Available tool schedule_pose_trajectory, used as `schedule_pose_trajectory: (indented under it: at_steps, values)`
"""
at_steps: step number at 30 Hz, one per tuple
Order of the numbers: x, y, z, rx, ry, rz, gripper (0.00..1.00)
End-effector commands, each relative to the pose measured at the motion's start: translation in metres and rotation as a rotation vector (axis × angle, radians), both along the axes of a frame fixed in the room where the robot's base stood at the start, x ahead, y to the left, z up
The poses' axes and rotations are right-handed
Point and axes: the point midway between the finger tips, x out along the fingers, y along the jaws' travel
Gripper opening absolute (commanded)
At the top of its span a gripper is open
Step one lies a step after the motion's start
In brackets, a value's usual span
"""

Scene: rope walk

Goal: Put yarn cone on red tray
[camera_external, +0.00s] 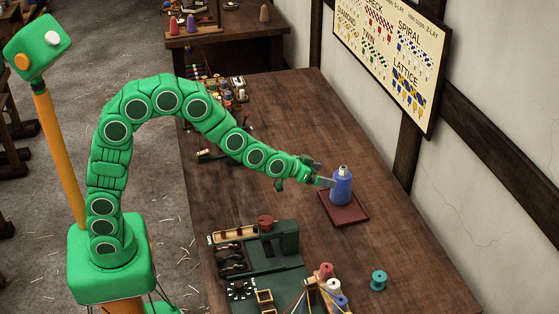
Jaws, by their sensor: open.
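The blue yarn cone (341,188) stands upright on the red tray (347,219), toward the tray's back half. A pale tip shows at its top. The dark red tray lies flat on the wooden table near the wall side. My gripper (323,181) is open, just left of the cone, with its fingertips close to the cone's left side. I cannot tell whether a finger touches the cone. The far finger is partly hard to make out.
A teal spool (379,280) stands at the front right. A green machine (280,240) and several coloured spools stand at the front of the table (330,120). Small parts (235,88) lie at the back left. Bare wood lies behind the tray.

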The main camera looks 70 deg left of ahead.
Motion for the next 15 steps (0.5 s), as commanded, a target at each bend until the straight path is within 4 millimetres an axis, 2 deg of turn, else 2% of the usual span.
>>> schedule_pose_trajectory:
  at_steps: [2, 11, 15]
  values:
    - [-0.021, -0.007, 0.008, -0.012, 0.053, -0.028, 1.00]
    - [-0.112, -0.024, 0.021, -0.034, 0.295, -0.125, 1.00]
    - [-0.162, -0.027, 0.024, -0.033, 0.414, -0.157, 1.00]
